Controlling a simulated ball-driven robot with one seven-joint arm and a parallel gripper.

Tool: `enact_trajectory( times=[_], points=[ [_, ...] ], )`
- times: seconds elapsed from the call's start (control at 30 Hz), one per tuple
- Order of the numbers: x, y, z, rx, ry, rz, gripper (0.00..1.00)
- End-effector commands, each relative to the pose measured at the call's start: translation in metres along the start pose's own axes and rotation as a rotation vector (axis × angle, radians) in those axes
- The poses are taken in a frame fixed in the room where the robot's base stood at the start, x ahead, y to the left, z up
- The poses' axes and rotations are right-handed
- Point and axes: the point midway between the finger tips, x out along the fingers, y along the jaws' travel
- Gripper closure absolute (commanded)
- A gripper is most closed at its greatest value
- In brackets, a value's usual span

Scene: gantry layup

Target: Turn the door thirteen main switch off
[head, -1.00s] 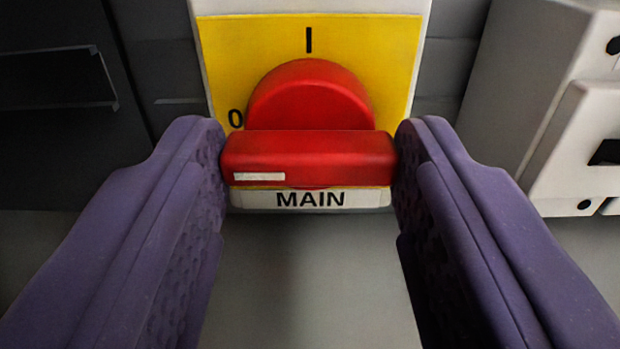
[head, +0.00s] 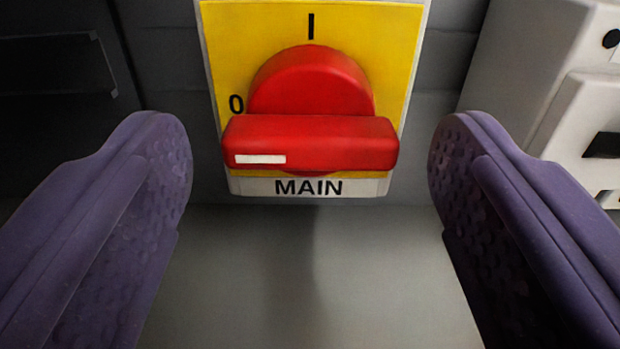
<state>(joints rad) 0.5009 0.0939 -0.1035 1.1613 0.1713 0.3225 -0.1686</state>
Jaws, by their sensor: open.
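The main switch has a red rotary handle (head: 310,142) on a yellow plate (head: 390,50) in the middle of the head view. The plate is marked "I" at the top and "0" at the left, with a "MAIN" label (head: 308,187) below. The handle's bar lies level, and its white mark (head: 260,159) is at the left end, on the side of the 0. My gripper (head: 310,165) is open, one purple finger on each side of the handle. Both fingers stand clear of it, and nothing is between them but the handle's space.
A pale grey box with dark slots (head: 560,110) stands at the right, close beyond the right finger. A dark panel (head: 55,80) is at the left. The grey surface (head: 310,270) below the switch is clear.

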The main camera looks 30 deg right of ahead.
Motion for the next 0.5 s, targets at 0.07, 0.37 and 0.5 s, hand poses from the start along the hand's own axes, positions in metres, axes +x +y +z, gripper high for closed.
enact_trajectory(
  times=[0.07, 0.37, 0.5],
  points=[
    [-0.011, 0.000, 0.000, 0.000, 0.003, 0.000, 0.23],
    [-0.064, 0.000, 0.001, 0.000, 0.000, 0.000, 0.23],
    [-0.074, 0.000, 0.001, 0.000, -0.001, 0.000, 0.23]
  ],
)
